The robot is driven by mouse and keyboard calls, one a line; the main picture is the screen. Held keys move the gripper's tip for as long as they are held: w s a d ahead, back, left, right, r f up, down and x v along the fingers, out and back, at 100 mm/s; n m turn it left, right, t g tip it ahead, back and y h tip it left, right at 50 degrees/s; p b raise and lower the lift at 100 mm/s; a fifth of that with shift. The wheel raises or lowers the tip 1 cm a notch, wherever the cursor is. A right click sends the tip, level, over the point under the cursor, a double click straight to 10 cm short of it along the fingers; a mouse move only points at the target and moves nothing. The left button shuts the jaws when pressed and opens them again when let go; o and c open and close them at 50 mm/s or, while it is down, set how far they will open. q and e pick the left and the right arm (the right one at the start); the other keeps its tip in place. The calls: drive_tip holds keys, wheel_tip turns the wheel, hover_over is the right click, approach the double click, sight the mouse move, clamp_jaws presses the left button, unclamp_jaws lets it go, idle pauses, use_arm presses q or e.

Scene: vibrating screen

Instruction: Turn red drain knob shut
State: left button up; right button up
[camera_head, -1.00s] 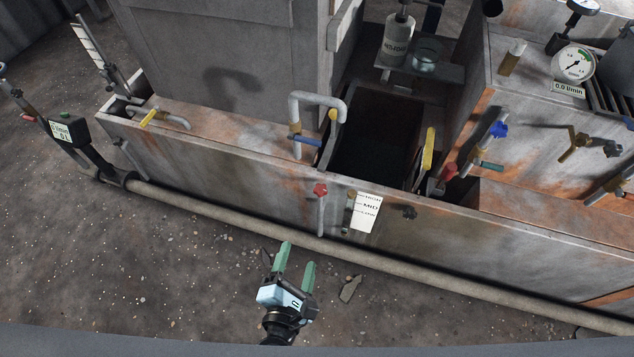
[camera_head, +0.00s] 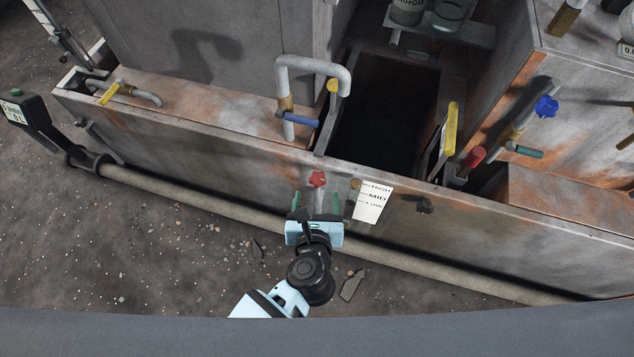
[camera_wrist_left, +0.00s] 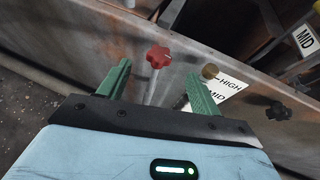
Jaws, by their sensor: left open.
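My right gripper is not in view.
A white level card marked HIGH, MID, LOW (camera_head: 373,202) is just right of the knob, with a dark fitting (camera_head: 424,206) beyond it. A blue-handled valve (camera_head: 301,119) and a yellow lever (camera_head: 449,130) stand above. A long pipe (camera_head: 220,203) runs along the trough's base.

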sight(317, 181)
use_arm(q)
drive_tip(key=b+x, duration=0.1)
drive_tip(key=x, duration=0.3)
drive_tip(key=shift+f, duration=0.1)
drive_tip(key=shift+w+f, duration=0.2)
drive_tip(key=shift+w, duration=0.4)
drive_tip(key=shift+w+b, duration=0.25)
drive_tip(key=shift+b, duration=0.05)
drive_tip(key=c, duration=0.9)
drive_tip(key=shift+c, duration=0.2)
